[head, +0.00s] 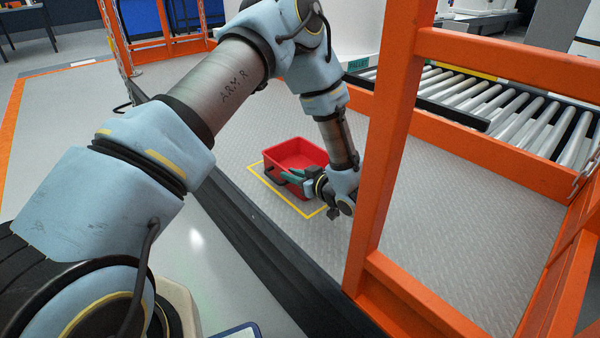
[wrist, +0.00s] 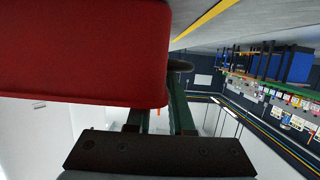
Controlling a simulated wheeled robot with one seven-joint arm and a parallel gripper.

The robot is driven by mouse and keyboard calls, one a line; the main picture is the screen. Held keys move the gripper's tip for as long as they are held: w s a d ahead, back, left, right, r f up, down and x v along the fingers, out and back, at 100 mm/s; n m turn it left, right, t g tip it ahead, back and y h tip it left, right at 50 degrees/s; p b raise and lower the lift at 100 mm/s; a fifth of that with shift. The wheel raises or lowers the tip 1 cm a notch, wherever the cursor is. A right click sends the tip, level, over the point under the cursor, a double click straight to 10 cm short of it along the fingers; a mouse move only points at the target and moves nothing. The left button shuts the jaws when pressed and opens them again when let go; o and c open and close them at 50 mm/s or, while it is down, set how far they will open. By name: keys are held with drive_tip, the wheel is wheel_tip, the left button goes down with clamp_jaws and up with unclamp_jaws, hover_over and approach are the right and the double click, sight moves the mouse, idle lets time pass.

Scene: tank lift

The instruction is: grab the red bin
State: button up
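The red bin (head: 309,148) is an open, shallow tub standing upright on the metal floor, partly inside a yellow outline. My gripper (head: 281,176) is low at the bin's near side, with green fingers at its near wall and rim. In the wrist view the red bin (wrist: 80,50) fills the upper left, very close. My gripper (wrist: 160,100) shows there with its two fingers apart. The left finger runs behind the bin's red edge, and its tip is hidden. The right finger is outside that edge. I cannot tell whether either finger touches the bin.
An orange frame post (head: 388,140) stands upright just right of my forearm. A roller conveyor (head: 500,105) lies behind an orange rail at the back right. A dark raised edge (head: 255,235) borders the platform on the near side. The metal floor (head: 465,215) right of the post is clear.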

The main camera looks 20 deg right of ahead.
drive_tip(key=shift+x, duration=1.15)
clamp_jaws()
idle(0.5)
